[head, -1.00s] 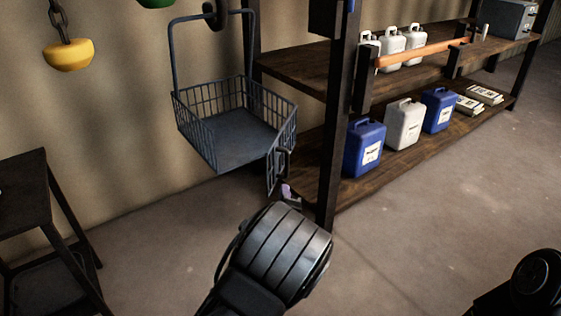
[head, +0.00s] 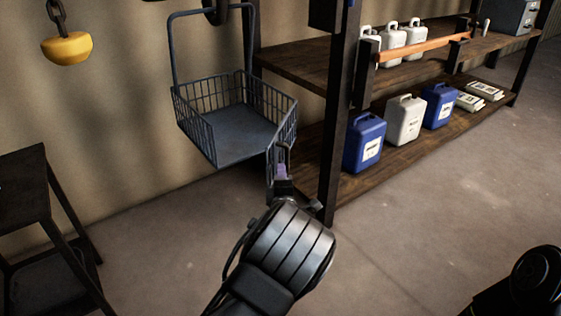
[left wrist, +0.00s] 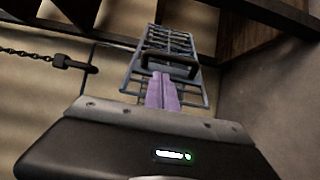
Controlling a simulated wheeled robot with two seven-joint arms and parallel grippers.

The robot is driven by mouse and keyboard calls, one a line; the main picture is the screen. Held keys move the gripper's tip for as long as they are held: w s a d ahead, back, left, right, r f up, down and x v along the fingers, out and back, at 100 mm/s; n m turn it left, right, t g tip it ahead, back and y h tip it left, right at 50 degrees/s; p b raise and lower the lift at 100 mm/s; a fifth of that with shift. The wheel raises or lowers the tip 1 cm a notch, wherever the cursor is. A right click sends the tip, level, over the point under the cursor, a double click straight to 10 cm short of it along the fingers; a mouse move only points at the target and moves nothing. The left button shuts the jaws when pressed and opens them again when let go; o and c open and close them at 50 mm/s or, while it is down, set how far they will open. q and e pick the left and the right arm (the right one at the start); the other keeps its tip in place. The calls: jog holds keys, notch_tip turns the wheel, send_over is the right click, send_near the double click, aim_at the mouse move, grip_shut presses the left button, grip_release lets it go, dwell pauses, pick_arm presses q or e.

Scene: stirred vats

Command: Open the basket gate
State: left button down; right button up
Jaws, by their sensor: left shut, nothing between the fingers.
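The blue-grey wire basket (head: 182,110) hangs from its tall frame near the wall. Its near side is open, and the gate (head: 270,167) stands swung outward at the near right corner, seen almost edge-on. In the left wrist view the gate (left wrist: 133,75) shows as a barred panel with a dark handle (left wrist: 170,60). My left gripper (head: 282,170) is beside the gate, its purple fingers together and empty. In the left wrist view its fingertips (left wrist: 164,78) overlap the bars just below the handle; I cannot tell whether they touch. My right gripper is out of view.
A wooden shelf rack (head: 300,160) with a dark post (head: 338,140) stands close to the right of the gate. It holds blue and white jugs. A yellow weight (head: 67,48) hangs at upper left, and a dark stand (head: 25,200) is at left. The floor in front is clear.

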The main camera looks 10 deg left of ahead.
pick_arm(q)
jog(key=x, duration=0.5)
jog(key=shift+w+a, duration=0.15)
jog(key=shift+w, duration=0.2)
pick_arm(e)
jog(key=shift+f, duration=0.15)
